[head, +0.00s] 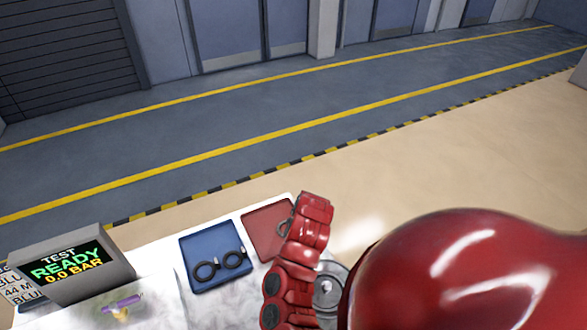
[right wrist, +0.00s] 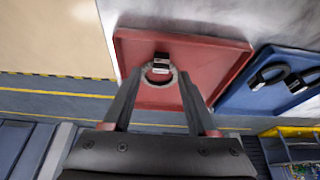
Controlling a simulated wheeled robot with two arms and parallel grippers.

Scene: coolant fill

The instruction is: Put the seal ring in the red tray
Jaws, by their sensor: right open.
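The red tray (head: 262,215) is at the right end of the white table in the head view, partly hidden by my right arm. In the right wrist view the red tray (right wrist: 205,52) fills the upper middle. A grey ring with a black block on it, which looks like the seal ring (right wrist: 159,86), shows against the tray between my fingertips. I cannot tell whether it rests on the tray floor. My right gripper (right wrist: 160,73) is open, one finger on each side of the ring. My left gripper is not in view.
A blue tray (head: 190,262) with two black rings (head: 207,270) lies left of the red tray. A test display (head: 70,265) reads READY, 0.0 BAR. A purple and yellow part (head: 122,304) lies on the white table (head: 155,265). The floor beyond is clear.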

